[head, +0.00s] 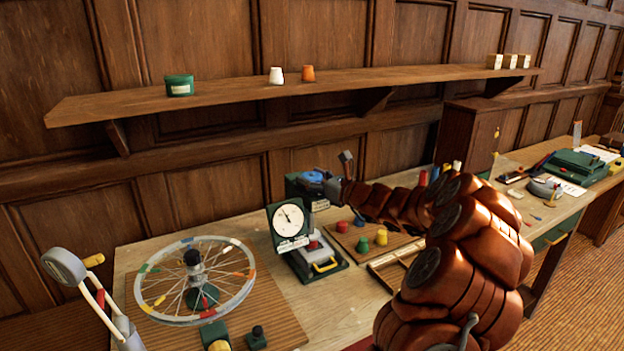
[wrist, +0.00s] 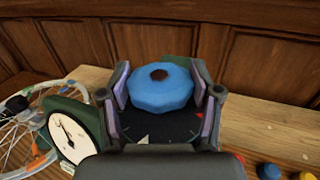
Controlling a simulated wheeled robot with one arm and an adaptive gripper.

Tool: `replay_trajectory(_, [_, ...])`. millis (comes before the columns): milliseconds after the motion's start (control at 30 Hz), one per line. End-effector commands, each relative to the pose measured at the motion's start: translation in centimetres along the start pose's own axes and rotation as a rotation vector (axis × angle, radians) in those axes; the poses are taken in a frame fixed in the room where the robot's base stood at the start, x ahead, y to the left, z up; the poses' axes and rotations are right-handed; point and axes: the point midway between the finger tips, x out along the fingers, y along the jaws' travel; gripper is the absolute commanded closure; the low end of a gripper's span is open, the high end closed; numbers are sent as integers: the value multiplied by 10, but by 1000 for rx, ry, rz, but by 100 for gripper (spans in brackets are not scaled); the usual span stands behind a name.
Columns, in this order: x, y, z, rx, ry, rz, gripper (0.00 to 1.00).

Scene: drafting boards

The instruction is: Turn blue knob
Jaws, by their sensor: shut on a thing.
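The blue knob (wrist: 160,88) is a scalloped disc with a brown centre, set on a dark dial face with a small red mark. In the wrist view my gripper (wrist: 162,98) has its fingers around the knob, on its left and right sides. The gripper is shut on the knob.
A white dial gauge (head: 289,219) stands just in front and left. A spoked wheel (head: 195,281) lies further left. Coloured knobs (head: 362,244) sit on a board to the right. A long shelf (head: 220,99) runs above along the wall.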

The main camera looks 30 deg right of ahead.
Motion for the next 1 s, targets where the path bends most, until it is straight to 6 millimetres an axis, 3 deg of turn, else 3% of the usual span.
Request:
replay_trajectory(800, [-1, -1, 2, 2, -5, -96, 71])
replay_trajectory(833, [-1, -1, 2, 2, -5, -96, 36])
replay_trajectory(1000, [0, 0, 1, 2, -4, -94, 18])
